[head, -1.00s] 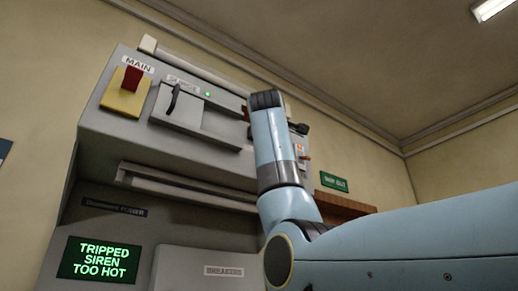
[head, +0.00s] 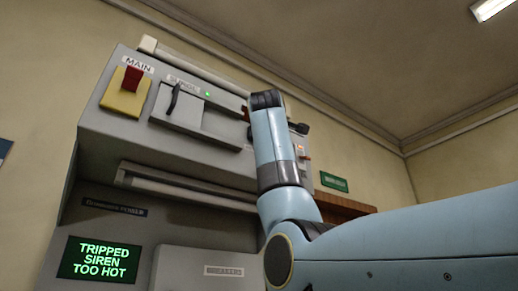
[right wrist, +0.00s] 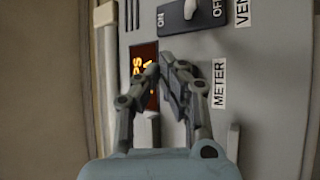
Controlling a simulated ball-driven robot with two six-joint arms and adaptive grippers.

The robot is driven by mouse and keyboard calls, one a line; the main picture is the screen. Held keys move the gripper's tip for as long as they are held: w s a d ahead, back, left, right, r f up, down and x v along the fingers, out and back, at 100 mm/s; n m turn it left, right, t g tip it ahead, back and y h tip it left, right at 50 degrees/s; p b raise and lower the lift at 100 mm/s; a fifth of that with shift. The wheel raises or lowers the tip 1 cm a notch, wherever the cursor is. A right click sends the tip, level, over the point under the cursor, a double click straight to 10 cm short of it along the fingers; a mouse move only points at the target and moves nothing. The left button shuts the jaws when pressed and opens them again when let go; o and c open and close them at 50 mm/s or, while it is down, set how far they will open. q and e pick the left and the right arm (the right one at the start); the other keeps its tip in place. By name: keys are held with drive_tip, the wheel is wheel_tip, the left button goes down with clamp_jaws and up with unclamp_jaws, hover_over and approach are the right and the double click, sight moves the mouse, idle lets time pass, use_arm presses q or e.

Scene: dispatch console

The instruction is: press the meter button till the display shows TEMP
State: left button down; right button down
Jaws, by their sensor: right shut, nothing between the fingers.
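In the right wrist view, the meter's small dark display (right wrist: 143,62) shows orange letters, partly covered by a finger; "PS" is legible and the rest is unclear. The METER label (right wrist: 218,84) is on the grey panel to the right of the fingers. My right gripper (right wrist: 162,68) is shut and empty, its fingertips over the panel between display and label. I cannot make out the meter button; the fingers may hide it. Whether the tips touch the panel is unclear. In the head view my right arm blocks this part of the console. My left gripper is not in view.
A switch marked ON and OFF (right wrist: 190,12) sits close above the fingertips in the wrist view. In the head view the console carries a red MAIN switch (head: 132,78), a black-handled lever (head: 174,98) and a green-lettered screen (head: 99,260) reading TRIPPED SIREN TOO HOT.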

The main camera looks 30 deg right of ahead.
drive_tip(key=shift+w, duration=0.1)
drive_tip(key=shift+w+p, duration=0.35)
drive_tip(key=shift+w+a+p, duration=0.1)
drive_tip(key=shift+w+p, duration=0.25)
drive_tip(key=shift+p, duration=0.05)
idle(0.8)
idle(0.4)
drive_tip(key=shift+s+b, duration=0.6)
drive_tip(key=shift+s, duration=0.15)
drive_tip(key=shift+s, duration=0.1)
